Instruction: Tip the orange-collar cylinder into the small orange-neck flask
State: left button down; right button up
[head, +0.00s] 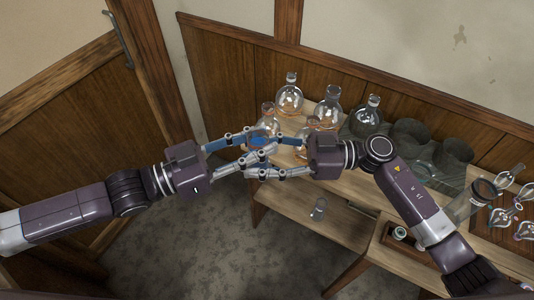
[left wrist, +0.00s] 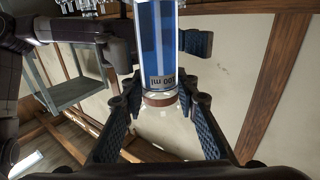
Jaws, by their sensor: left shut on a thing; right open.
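My left gripper (head: 256,146) is shut on the orange-collar cylinder (head: 258,140), in front of the shelf. In the left wrist view the cylinder (left wrist: 160,42) is clear with blue inside and an upside-down "100 ml" mark. Its orange-brown collar (left wrist: 160,98) lies between my left fingers. My right gripper (head: 270,156) is open and faces the left one, its fingers close around the same place; contact with the cylinder cannot be told. A small flask with an orange neck (head: 313,122) stands on the shelf just behind my right gripper, partly hidden by it.
Several round glass flasks (head: 331,101) stand along the back of the wooden bench (head: 345,172). Dark grey vessels (head: 410,132) stand right of them. A small clear glass (head: 319,208) is on the lower shelf. The floor at left is clear.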

jog(key=c, duration=1.2)
pick_arm(q)
jog(key=c, duration=1.4)
grip_release()
jog(key=shift+c, duration=0.2)
pick_arm(e)
grip_shut()
